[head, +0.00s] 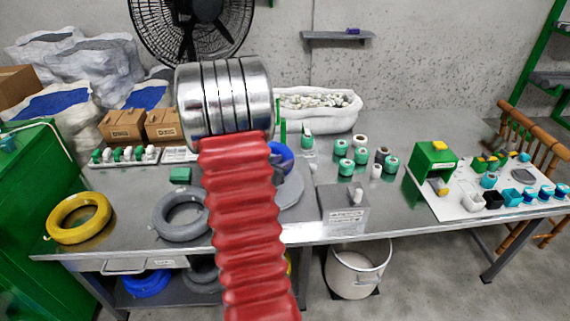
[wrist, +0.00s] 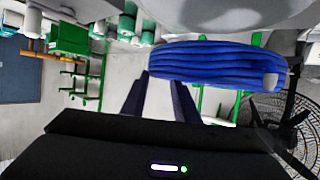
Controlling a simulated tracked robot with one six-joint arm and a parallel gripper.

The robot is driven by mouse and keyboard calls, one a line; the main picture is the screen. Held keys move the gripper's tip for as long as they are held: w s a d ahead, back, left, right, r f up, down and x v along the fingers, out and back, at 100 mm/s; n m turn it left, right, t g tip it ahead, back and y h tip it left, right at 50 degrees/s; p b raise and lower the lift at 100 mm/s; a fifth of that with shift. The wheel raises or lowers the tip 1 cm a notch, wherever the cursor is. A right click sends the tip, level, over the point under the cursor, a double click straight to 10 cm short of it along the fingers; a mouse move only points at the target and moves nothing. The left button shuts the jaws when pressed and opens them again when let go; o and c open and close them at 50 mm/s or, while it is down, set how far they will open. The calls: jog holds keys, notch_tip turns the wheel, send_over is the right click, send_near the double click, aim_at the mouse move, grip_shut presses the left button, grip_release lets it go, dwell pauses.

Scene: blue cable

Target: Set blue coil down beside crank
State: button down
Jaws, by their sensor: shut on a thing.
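The blue coil (head: 281,157) shows in the head view just right of my red arm, which hides part of it. It is above a grey round disc on the bench. In the wrist view the blue coil (wrist: 215,63) lies across the upper middle, at the tips of my gripper's (wrist: 163,82) two dark fingers. The fingers are shut on it. My gripper is hidden behind my arm in the head view. A grey box (head: 343,212) with a small knob-like part stands at the bench's front edge; I cannot tell whether this is the crank.
A grey coil (head: 160,222) and a yellow coil (head: 60,232) lie on the left of the bench. Several green and white spools (head: 361,156) stand right of centre. A white board (head: 462,207) with small parts is farther right. Bare bench shows between the grey box and board.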

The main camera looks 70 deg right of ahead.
jog(key=w+a+n+t, duration=0.1)
jog(key=w, duration=0.2)
jog(key=w+a+r+n+t, duration=0.1)
jog(key=w, duration=0.2)
jog(key=w+a+t, duration=0.1)
jog(key=w+a, duration=0.1)
jog(key=w, duration=0.2)
jog(key=shift+r+n, duration=0.25)
jog(key=shift+n, duration=0.15)
jog(key=w+a+r+n+t+y, duration=0.3)
jog(key=w+a+n+t, duration=0.5)
jog(key=w+a, duration=1.25)
jog(key=w+a+n+t+y, duration=0.2)
jog(key=w+a+n+y, duration=0.1)
jog(key=a, duration=1.4)
jog(key=w+a+r+n+t+y, duration=0.1)
jog(key=w+a+n+y, duration=0.3)
jog(key=a, duration=1.3)
jog(key=n+t+y, duration=0.1)
jog(key=n+y, duration=0.1)
jog(key=y, duration=0.1)
jog(key=shift+w+t, duration=0.3)
jog(key=shift+t, duration=0.1)
